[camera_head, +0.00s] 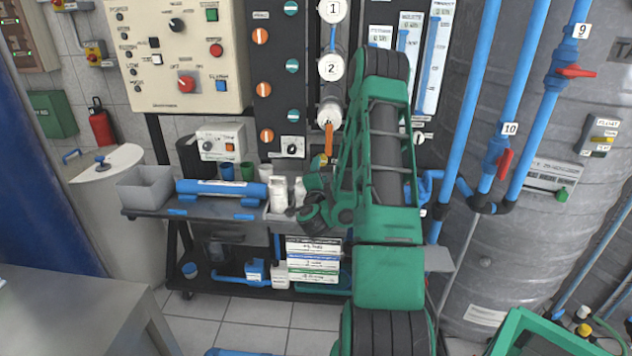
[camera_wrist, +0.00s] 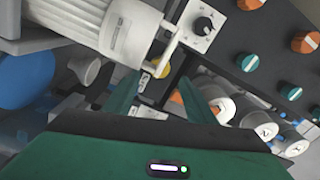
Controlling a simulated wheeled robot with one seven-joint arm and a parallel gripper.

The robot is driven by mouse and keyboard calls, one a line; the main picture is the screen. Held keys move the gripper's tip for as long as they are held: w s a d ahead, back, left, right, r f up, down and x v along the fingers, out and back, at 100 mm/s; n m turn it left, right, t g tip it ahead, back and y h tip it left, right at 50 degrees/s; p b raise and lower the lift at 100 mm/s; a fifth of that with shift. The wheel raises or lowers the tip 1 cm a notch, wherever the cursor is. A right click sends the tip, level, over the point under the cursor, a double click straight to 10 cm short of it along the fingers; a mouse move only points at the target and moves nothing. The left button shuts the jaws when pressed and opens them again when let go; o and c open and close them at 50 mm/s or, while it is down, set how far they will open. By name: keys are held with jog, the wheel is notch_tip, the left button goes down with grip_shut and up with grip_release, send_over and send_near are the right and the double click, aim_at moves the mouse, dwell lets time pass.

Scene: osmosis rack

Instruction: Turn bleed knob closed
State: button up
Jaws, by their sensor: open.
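No readable label marks the bleed knob, so I cannot tell which control it is. In the head view my arm hides much of the gripper area.
Orange and teal knobs (camera_wrist: 248,62) and white-capped cylinders (camera_wrist: 266,129) lie to the right in the wrist view. A white ribbed housing (camera_wrist: 122,32) is close at upper left. A cart shelf (camera_head: 152,211) holds a grey bin (camera_head: 143,190) and a blue cylinder (camera_head: 221,189).

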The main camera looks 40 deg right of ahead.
jog(key=shift+v, duration=2.35)
